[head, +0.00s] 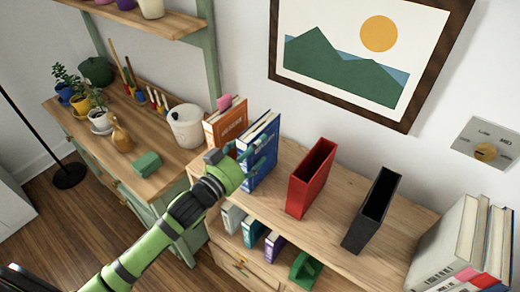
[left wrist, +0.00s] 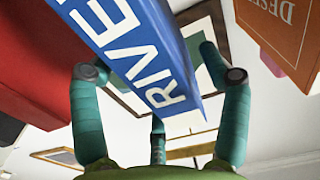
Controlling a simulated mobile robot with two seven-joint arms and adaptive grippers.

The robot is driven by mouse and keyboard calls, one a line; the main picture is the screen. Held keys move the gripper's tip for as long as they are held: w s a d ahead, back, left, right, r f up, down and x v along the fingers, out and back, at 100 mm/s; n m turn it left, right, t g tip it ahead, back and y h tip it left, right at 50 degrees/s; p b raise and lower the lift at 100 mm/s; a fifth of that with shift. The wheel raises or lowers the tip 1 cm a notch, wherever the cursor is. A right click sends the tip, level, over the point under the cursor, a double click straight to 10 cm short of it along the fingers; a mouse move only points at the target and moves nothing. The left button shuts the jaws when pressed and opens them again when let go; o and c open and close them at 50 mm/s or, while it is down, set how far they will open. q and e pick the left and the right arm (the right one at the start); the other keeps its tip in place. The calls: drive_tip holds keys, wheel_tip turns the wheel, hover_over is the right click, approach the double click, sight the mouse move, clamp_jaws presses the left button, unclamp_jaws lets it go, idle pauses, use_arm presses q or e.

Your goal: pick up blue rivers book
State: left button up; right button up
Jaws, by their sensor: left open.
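The blue rivers book (head: 264,158) stands upright on the wooden shelf top, beside the orange book. My left gripper (head: 247,153) is at its spine, with green fingers spread around it. In the left wrist view the blue book (left wrist: 148,48) shows white letters reading "RIVE" and lies between the two side fingers of the open gripper (left wrist: 163,78). A third finger shows below the book. I cannot tell whether any finger touches it. My right gripper is not in view.
The orange book (head: 225,122) with a pink object (head: 224,102) on top is close on the left. A red holder (head: 312,178) and a black holder (head: 372,210) stand to the right. A white pot (head: 186,126) is on the lower bench. Shelf top is bare between the holders.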

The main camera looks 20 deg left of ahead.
use_arm(q)
drive_tip(key=p+x, duration=0.1)
drive_tip(key=x, duration=0.3)
drive_tip(key=shift+w+f, duration=0.1)
clamp_jaws()
drive_tip(key=shift+w+r, duration=0.1)
drive_tip(key=shift+r, duration=0.2)
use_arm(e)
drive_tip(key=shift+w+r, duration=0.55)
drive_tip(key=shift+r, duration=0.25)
